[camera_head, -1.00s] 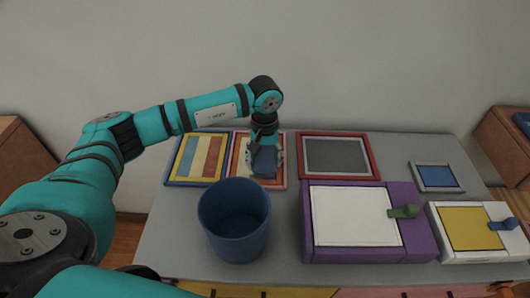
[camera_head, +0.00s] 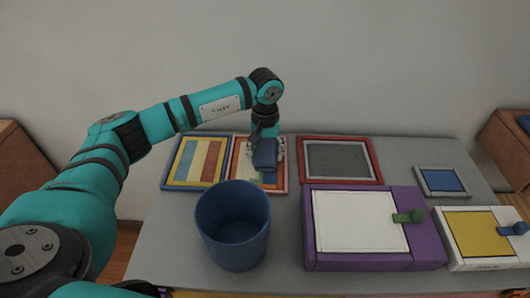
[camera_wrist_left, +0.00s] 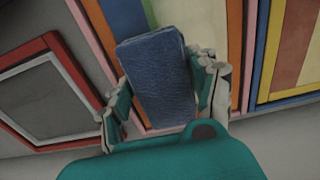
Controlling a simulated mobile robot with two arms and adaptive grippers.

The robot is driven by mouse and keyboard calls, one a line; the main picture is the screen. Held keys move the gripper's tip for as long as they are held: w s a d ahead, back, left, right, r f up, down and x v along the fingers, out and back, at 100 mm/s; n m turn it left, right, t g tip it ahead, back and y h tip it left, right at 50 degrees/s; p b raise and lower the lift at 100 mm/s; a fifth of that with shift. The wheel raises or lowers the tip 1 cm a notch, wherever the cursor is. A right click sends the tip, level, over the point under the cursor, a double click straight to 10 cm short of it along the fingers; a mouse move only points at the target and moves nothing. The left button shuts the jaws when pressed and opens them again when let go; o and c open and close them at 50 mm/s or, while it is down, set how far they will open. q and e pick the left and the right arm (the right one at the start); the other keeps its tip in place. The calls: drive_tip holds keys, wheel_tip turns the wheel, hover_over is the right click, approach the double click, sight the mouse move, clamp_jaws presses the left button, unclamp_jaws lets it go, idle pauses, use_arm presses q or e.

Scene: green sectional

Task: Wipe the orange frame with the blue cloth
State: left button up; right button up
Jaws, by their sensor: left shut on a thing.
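The orange frame (camera_head: 283,170) lies at the back of the grey table, between two other frames, with a coloured picture inside. Its edge also shows in the left wrist view (camera_wrist_left: 235,45). My left gripper (camera_head: 265,150) is over this frame, pointing down, shut on the blue cloth (camera_head: 265,155). In the left wrist view the cloth (camera_wrist_left: 158,80) is a folded dark blue block between the fingers. It covers part of the picture; whether it touches the surface I cannot tell. My right gripper is not in view.
A blue-rimmed frame (camera_head: 168,175) is on the left and a red-rimmed frame (camera_head: 378,172) on the right. A blue bin (camera_head: 233,235) stands in front. A purple box (camera_head: 425,235), a white box (camera_head: 485,265) and a small grey frame (camera_head: 440,194) stand to the right.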

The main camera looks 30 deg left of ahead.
use_arm(q)
drive_tip(key=shift+s+d, duration=0.4)
drive_tip(key=shift+s, duration=0.4)
drive_tip(key=shift+w+r+p, duration=0.1)
drive_tip(key=shift+r+p, duration=0.4)
drive_tip(key=shift+p, duration=0.05)
wheel_tip(320, 180, up, 8)
drive_tip(key=p, duration=0.4)
